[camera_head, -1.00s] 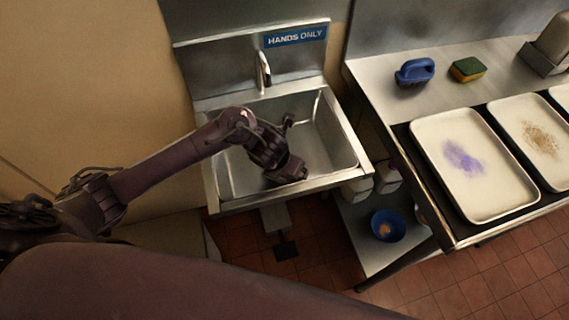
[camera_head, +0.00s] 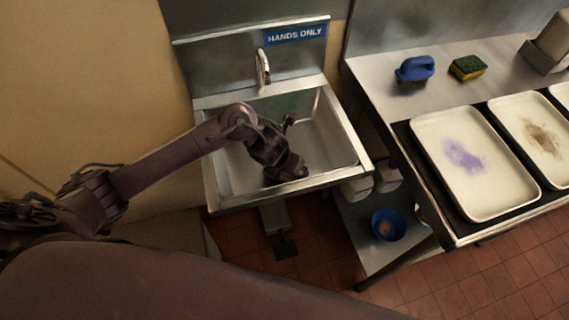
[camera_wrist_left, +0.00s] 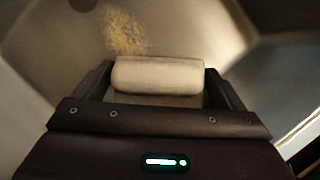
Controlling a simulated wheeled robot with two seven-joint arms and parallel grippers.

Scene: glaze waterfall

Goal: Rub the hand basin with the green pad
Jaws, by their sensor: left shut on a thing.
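The steel hand basin (camera_head: 335,150) hangs on the wall under a "HANDS ONLY" sign. My left gripper (camera_head: 287,172) reaches down into the basin from the left. In the left wrist view my left gripper (camera_wrist_left: 160,88) is shut on a pale cream, rounded block (camera_wrist_left: 158,75). No green shows on the visible side of this block, and its underside is hidden. A speckled yellowish patch (camera_wrist_left: 123,30) lies on the basin's surface just beyond the block. I cannot tell whether the block touches the basin. My right gripper is not in view.
The tap (camera_head: 263,68) rises at the basin's back. On the steel counter to the right are a blue-handled brush (camera_head: 415,69), a yellow-and-green sponge (camera_head: 468,68) and stained trays (camera_head: 437,187). A blue bowl (camera_head: 388,225) sits on the lower shelf.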

